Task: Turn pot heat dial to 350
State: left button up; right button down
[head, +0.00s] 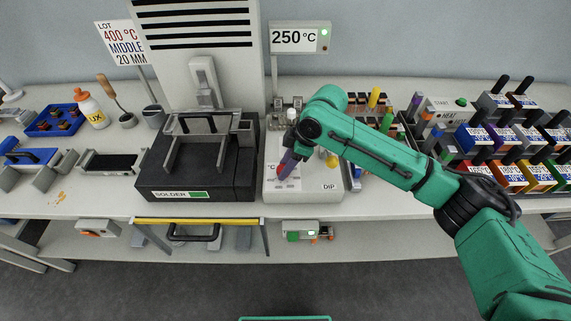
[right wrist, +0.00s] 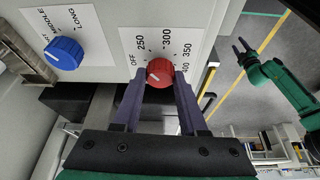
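The red heat dial (right wrist: 159,71) sits on a white panel marked OFF, 250, 300, 350 and 400 in the right wrist view. My right gripper (right wrist: 161,76) has one dark purple finger on each side of the dial, and both fingertips appear to touch it. In the head view my right gripper (head: 287,163) reaches down at the white DIP pot unit (head: 330,188), and the dial is partly hidden. The display (head: 300,37) above reads 250 °C with a green light. My left gripper (right wrist: 239,48) shows with spread fingers, far from the dial, in the right wrist view.
A blue dial (right wrist: 64,53) marked MIDDLE and LONG sits left of the red one. The black SOLDER unit (head: 228,182) stands left of the pot unit. A sign (head: 122,43) says 400 °C, MIDDLE, 20 MM.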

jog(key=shift+r+m+p, duration=0.2)
jog(key=shift+m+p, duration=0.3)
jog(key=shift+p, duration=0.4)
jog(key=m+t+p, duration=0.1)
jog(key=m+p, duration=0.2)
jog(key=m+t+h+p, duration=0.1)
jog(key=m+p, duration=0.1)
jog(key=p, duration=0.1)
jog(key=m+t+p, duration=0.1)
jog(key=m+p, duration=0.2)
jog(key=p, duration=0.1)
jog(key=shift+s+a+r+m+h, duration=0.1)
jog(key=shift+s+a+m+h, duration=0.1)
jog(key=shift+s+m+h, duration=0.15)
jog(key=shift+m+t+h+p, duration=0.3)
jog(key=shift+m+h+p, duration=0.25)
jog(key=shift+m+p, duration=0.55)
jog(key=m+h+p, duration=0.1)
jog(key=m, duration=0.3)
jog(key=shift+a, duration=0.15)
jog(key=shift+w+f+m+h, duration=0.15)
jog(key=shift+m+h, duration=0.3)
jog(key=shift+m, duration=0.55)
jog(key=shift+s+f+m+h, duration=0.1)
jog(key=shift+m+h, duration=0.35)
jog(key=shift+m, duration=0.5)
jog(key=shift+w, duration=0.1)
jog(key=shift+c, duration=2.2)
grip_release()
